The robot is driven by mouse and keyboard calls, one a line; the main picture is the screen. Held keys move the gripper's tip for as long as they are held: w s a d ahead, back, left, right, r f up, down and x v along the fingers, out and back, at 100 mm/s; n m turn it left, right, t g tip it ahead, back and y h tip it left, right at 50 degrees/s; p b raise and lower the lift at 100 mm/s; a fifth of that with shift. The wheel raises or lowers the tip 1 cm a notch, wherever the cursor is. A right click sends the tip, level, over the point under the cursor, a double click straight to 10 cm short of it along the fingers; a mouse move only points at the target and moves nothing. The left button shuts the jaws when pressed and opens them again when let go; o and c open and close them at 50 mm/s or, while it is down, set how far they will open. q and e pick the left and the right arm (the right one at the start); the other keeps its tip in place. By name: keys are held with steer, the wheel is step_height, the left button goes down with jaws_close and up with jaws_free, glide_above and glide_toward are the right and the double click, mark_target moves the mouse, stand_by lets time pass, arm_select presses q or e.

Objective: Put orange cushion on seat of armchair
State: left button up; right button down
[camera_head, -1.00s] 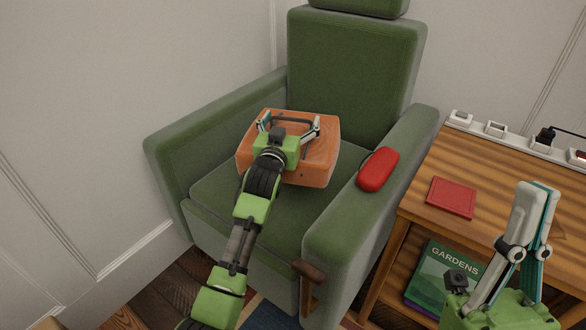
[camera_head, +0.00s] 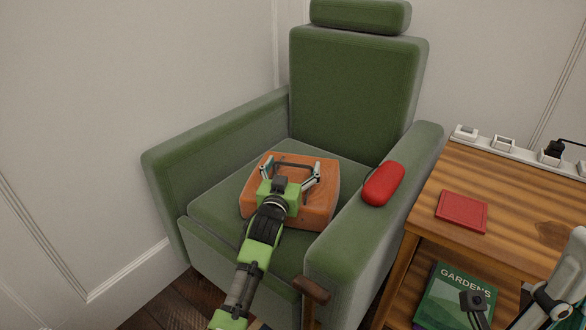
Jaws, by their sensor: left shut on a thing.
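A red rounded case (camera_head: 384,184) lies on the right armrest, close to the cushion. A wooden side table (camera_head: 520,185) at the right bears a red booklet (camera_head: 461,211) and a white power strip (camera_head: 504,144). A green book (camera_head: 452,295) is on its lower shelf. A wooden lever (camera_head: 311,289) sticks out at the chair's front.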

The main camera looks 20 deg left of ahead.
arm_select(q)
steer(key=shift+r, duration=0.1)
steer(key=o, duration=1.7)
steer(key=shift+f, duration=0.2)
